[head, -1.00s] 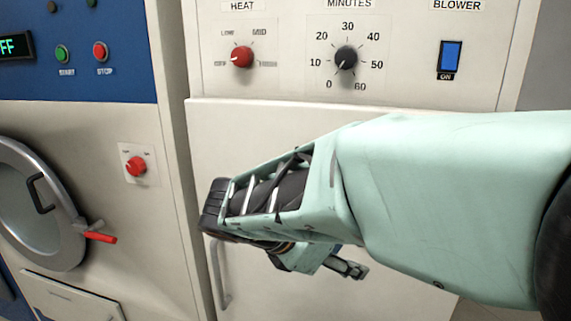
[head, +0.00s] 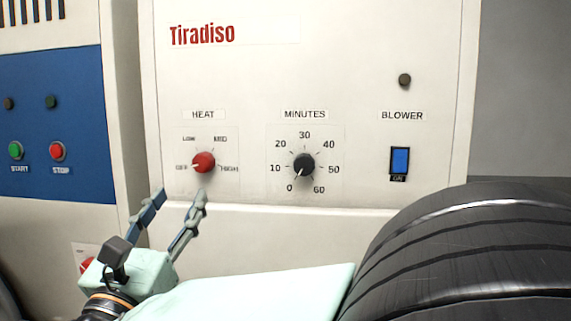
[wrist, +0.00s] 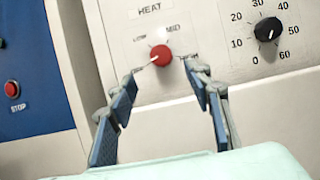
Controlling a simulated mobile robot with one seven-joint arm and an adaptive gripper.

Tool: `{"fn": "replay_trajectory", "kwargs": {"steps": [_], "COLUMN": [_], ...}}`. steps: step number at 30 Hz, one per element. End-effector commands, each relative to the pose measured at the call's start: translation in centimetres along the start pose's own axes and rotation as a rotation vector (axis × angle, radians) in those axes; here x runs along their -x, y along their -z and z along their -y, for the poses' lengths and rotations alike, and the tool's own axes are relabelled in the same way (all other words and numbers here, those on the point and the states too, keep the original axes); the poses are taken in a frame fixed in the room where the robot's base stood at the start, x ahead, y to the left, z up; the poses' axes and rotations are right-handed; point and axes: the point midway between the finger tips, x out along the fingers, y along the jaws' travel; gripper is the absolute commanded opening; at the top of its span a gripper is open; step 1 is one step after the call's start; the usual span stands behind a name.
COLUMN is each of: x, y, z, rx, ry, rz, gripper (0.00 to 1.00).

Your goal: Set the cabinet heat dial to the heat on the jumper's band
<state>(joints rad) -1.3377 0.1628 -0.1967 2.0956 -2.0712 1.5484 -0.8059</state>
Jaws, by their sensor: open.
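The red heat dial (head: 203,162) sits on the cream cabinet panel under the HEAT label, with OFF, LOW, MED and HIGH around it. Its pale pointer appears to point left towards OFF. It also shows in the wrist view (wrist: 161,55), between and beyond the fingertips. My gripper (head: 180,195) is open and empty, just below and in front of the dial. In the wrist view my gripper (wrist: 162,77) has one finger on each side of the dial's lower part, and any contact cannot be told. The jumper and its band are not in view.
A black minutes dial (head: 303,166), pointing near 0, is right of the heat dial. A blue blower switch (head: 399,161) is farther right. A blue panel with a green start button (head: 16,150) and red stop button (head: 57,151) is at the left.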

Motion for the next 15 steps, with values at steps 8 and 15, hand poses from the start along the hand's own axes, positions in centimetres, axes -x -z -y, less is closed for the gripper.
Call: {"fn": "replay_trajectory", "kwargs": {"steps": [8, 15], "x": [-5.4, -8.9], "y": [-0.2, -0.1], "z": [0.2, 0.3], "rx": [0.001, 0.000], "ry": [0.007, 0.006], "rz": [-0.001, -0.002], "gripper": [0.46, 0.46]}}
